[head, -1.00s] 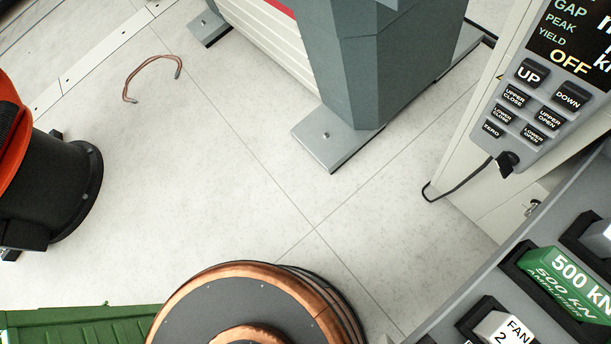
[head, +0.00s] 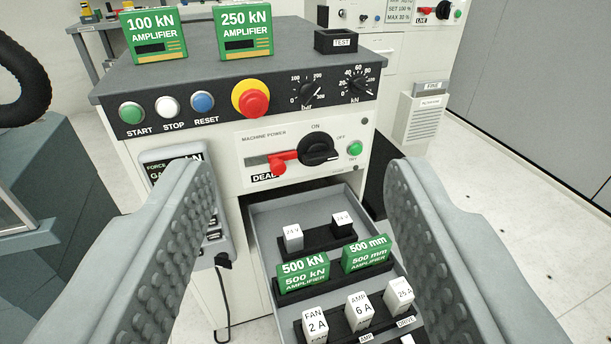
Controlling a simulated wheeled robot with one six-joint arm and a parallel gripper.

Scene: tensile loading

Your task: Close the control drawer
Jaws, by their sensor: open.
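The control drawer (head: 262,232) is pulled out from the front of the white control cabinet (head: 222,165), below the machine power panel. In it sit a 500 kN amplifier (head: 303,275), a 500 mm amplifier (head: 367,254) and several white plug-in modules (head: 315,324) in dark holders. My gripper (head: 308,185) is open and empty. Its two grey padded fingers stand left and right in the view, with the drawer showing between them. I cannot tell whether either finger touches the drawer. The drawer's front end is out of view at the bottom.
On the cabinet top stand a 100 kN amplifier (head: 153,35), a 250 kN amplifier (head: 244,32) and a TEST holder (head: 340,41). A red emergency knob (head: 254,102) and a rotary switch (head: 318,149) face me. A hand control (head: 165,168) hangs partly behind the left finger.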

